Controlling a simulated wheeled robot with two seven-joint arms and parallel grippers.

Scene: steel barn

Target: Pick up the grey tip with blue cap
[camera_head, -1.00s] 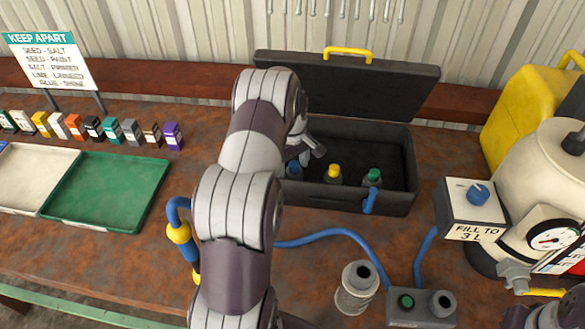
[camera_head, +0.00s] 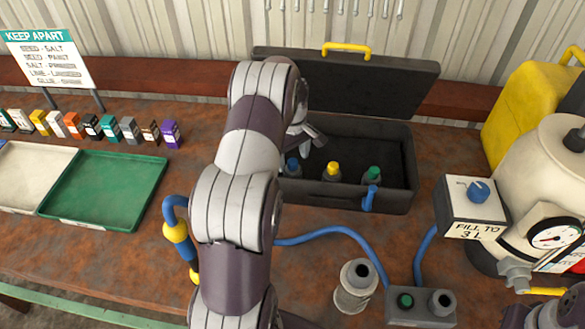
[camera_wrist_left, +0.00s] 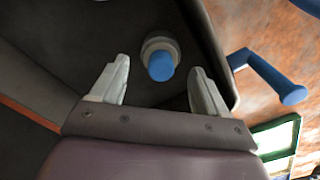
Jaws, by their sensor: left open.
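The grey tip with blue cap (camera_head: 292,167) stands in the open black case (camera_head: 345,201), at the left end of a row with a yellow-capped tip (camera_head: 332,171) and a green-capped tip (camera_head: 373,177). In the left wrist view the blue-capped tip (camera_wrist_left: 160,58) lies just beyond my left gripper's fingertips, between their lines and apart from them. My left gripper (camera_head: 314,138) is open and empty over the case; it also shows in the left wrist view (camera_wrist_left: 160,75). My left arm hides the case's left end.
The case's raised lid (camera_head: 390,90) stands behind. A blue hose (camera_head: 335,233) runs to a grey block (camera_head: 420,308) in front. A white tank (camera_head: 535,165) stands right. Green tray (camera_head: 105,190) and small boxes (camera_head: 110,129) are at left.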

